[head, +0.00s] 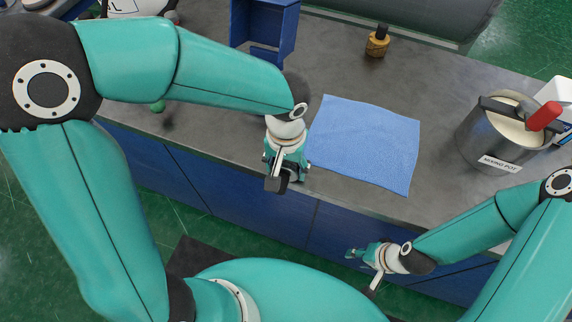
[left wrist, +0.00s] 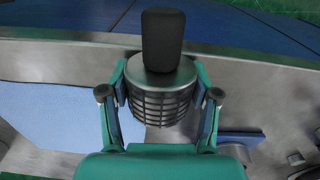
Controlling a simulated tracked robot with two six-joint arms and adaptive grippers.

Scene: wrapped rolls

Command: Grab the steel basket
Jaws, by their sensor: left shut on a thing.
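The steel basket (left wrist: 161,103) is a round grey wire cage with a solid top rim and a thick black handle (left wrist: 162,40) pointing away from my palm. My left gripper (left wrist: 160,95) has its two fingers against opposite sides of the basket and is shut on it. In the head view my left gripper (head: 286,165) is over the counter's front edge, left of the blue cloth, and mostly hides the basket. My right gripper (head: 366,262) is low in front of the blue cabinets, away from the basket; its finger gap is not clear.
A blue cloth (head: 366,143) lies flat on the grey counter (head: 428,98). A mixing pot (head: 490,140) with a red-handled item stands at the right. A small wooden bottle (head: 377,43) and a blue open box (head: 265,28) stand at the back.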

